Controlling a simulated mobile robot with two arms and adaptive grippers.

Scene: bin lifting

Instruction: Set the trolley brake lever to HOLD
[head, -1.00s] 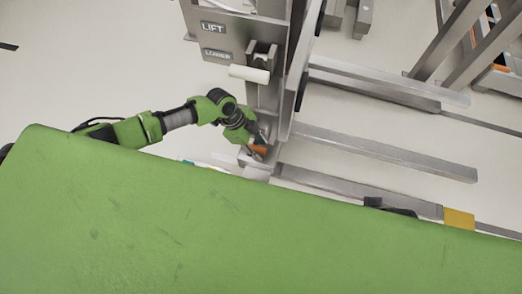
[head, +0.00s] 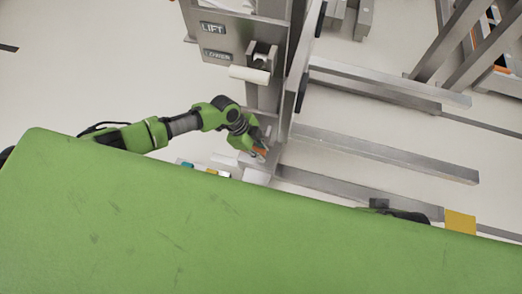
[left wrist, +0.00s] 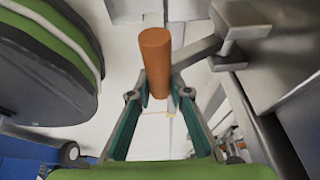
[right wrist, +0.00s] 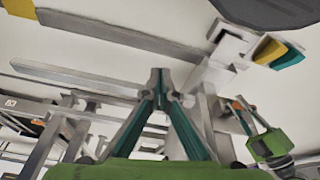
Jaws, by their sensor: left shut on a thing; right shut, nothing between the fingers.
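The brake lever has an orange cylindrical grip (left wrist: 155,58) on a grey metal arm (left wrist: 198,52). In the left wrist view, my left gripper (left wrist: 160,98) is shut on the orange grip, with a finger on each side of it. In the head view, my left gripper (head: 255,145) holds the orange grip (head: 260,151) low beside the trolley's metal post. My right gripper (right wrist: 158,82) is shut and empty in the right wrist view, apart from the lever. No HOLD marking is readable.
The trolley panel has LIFT (head: 213,29) and LOWER (head: 217,55) labels and a white cylindrical handle (head: 250,74). Yellow (right wrist: 270,50) and teal (right wrist: 289,53) plates sit near the lever. Metal rails (head: 385,152) run right. A large green surface (head: 200,235) fills the foreground.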

